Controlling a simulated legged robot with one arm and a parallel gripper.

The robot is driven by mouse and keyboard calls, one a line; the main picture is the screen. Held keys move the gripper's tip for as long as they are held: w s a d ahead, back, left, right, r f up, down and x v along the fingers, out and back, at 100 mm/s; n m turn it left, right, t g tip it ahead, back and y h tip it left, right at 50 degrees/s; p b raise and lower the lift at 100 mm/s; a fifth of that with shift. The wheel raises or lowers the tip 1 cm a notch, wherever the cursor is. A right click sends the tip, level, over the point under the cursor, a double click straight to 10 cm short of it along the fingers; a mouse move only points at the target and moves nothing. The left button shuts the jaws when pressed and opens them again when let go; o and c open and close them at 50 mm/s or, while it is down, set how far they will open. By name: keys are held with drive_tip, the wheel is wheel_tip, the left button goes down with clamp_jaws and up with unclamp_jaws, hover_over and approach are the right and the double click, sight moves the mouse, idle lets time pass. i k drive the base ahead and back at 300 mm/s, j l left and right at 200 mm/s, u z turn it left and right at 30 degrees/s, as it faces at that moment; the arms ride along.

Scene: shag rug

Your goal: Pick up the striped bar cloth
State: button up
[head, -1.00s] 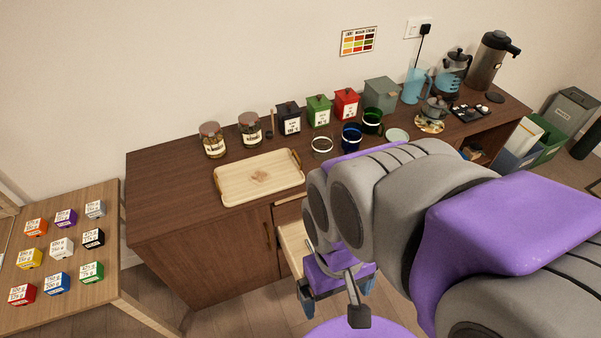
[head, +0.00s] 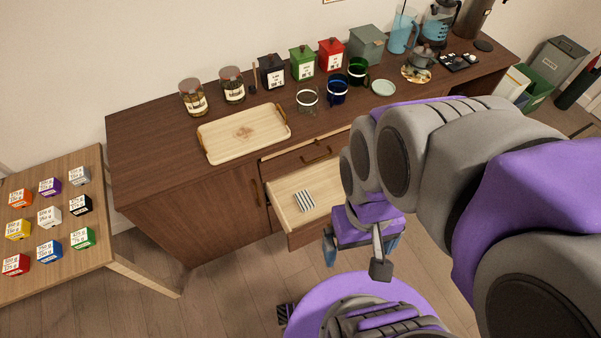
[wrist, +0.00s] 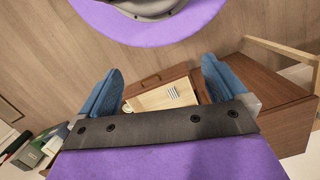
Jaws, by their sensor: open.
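The striped bar cloth (head: 305,201) is a small white and dark striped piece lying flat in the open drawer (head: 281,208) of the wooden cabinet. It also shows in the wrist view (wrist: 173,94), between my two fingers and beyond them. My gripper (head: 362,250) is to the right of the drawer in the head view, with its blue fingers pointing down. In the wrist view my gripper (wrist: 160,88) has its fingers wide apart with nothing between them. It is apart from the cloth.
A wooden tray (head: 215,150) lies on the cabinet top (head: 150,150). Jars, canisters, mugs and coffee gear stand along its back. A shut drawer (head: 300,158) with a handle is above the open one. A side table (head: 90,245) with several small boxes stands at left.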

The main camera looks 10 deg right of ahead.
sight(306, 200)
drive_tip(key=l, duration=0.25)
drive_tip(key=i+l, duration=0.15)
drive_tip(key=l+u, duration=0.4)
drive_tip(key=l, duration=0.25)
drive_tip(key=l+u, duration=0.4)
drive_tip(key=l, duration=0.25)
drive_tip(key=u, duration=0.85)
